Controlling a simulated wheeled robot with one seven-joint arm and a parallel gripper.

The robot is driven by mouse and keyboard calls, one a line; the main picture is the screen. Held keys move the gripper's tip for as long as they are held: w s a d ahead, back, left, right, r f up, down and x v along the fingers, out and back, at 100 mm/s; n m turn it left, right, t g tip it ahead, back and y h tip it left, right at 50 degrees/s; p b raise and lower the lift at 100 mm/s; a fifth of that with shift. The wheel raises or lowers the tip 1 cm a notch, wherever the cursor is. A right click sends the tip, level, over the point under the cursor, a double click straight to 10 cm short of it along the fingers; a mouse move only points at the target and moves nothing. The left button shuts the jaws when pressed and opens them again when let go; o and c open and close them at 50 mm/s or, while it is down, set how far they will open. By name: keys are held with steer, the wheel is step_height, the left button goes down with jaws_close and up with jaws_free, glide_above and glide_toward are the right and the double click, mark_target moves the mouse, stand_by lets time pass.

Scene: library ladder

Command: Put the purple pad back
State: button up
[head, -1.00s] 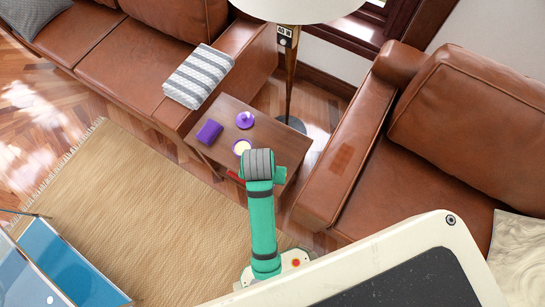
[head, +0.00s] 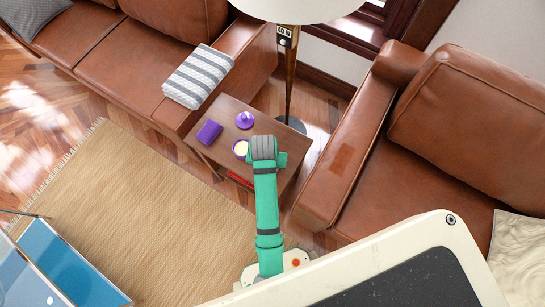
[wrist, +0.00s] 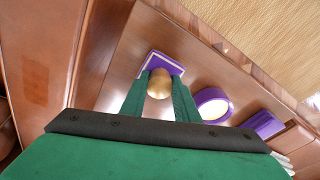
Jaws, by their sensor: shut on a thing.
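The purple pad (wrist: 165,60), a flat purple square with a pale edge, shows in the wrist view just beyond my fingertips. A round gold knob stands in front of its middle, seemingly part of it. My gripper (wrist: 159,88) is shut on this knob, one green finger on each side. Whether the pad touches the tabletop below is unclear. In the head view my green arm hides the pad and the fingertips, above the right part of the small wooden table (head: 222,112).
On the table are a round purple holder with a cream top (head: 241,148), a purple block (head: 209,131) and a purple knobbed piece (head: 246,119). A lamp pole (head: 289,80) stands behind. A leather sofa (head: 130,70) and armchair (head: 350,150) flank the table.

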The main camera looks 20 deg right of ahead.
steer(key=shift+f, duration=0.8)
steer(key=shift+f, duration=0.2)
steer(key=o, duration=0.9)
steer(key=shift+o, duration=0.2)
